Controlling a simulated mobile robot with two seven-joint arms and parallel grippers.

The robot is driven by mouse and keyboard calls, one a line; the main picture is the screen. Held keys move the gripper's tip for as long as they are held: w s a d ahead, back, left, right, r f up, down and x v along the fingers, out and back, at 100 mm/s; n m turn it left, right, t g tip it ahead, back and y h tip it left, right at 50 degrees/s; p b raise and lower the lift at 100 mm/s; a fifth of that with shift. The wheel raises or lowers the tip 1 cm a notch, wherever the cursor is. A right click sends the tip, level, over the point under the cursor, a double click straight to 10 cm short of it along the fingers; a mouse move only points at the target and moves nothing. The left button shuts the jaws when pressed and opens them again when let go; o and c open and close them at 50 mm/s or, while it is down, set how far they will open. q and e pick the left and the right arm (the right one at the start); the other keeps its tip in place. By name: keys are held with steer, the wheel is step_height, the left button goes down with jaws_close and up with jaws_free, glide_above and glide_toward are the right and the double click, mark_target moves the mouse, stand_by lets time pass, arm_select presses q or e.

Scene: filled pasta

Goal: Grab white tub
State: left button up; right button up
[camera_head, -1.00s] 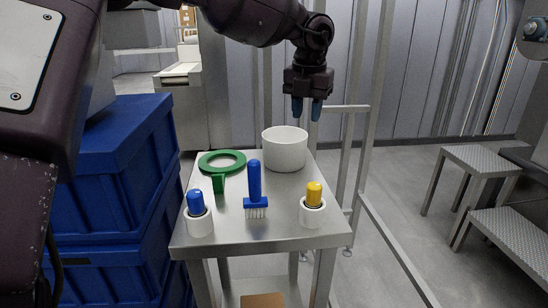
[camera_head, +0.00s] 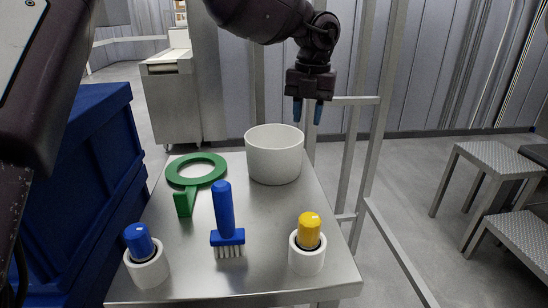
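The white tub (camera_head: 274,158) stands upright at the back right of a small metal table (camera_head: 262,214). It is round and open at the top. My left gripper (camera_head: 308,112) hangs above and just right of the tub's rear rim, its blue fingertips pointing down. A gap shows between the two fingers and nothing is between them, so it is open and empty. It looks apart from the tub. My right gripper is not in view.
A green ring-shaped tool (camera_head: 196,172), a blue brush (camera_head: 226,222), a blue-topped white holder (camera_head: 146,258) and a yellow-topped white holder (camera_head: 308,246) share the table. Blue crates (camera_head: 82,185) stand left. A metal frame (camera_head: 362,150) rises behind the table; stools (camera_head: 490,165) stand right.

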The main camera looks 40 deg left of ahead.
mark_target(300, 148)
arm_select(q)
steer(key=f, duration=0.5)
steer(key=a+f, duration=0.1)
steer(key=f, duration=0.2)
steer(key=shift+s+b, duration=0.3)
steer(key=shift+f, duration=0.25)
jaws_close()
steer(key=shift+r, duration=0.1)
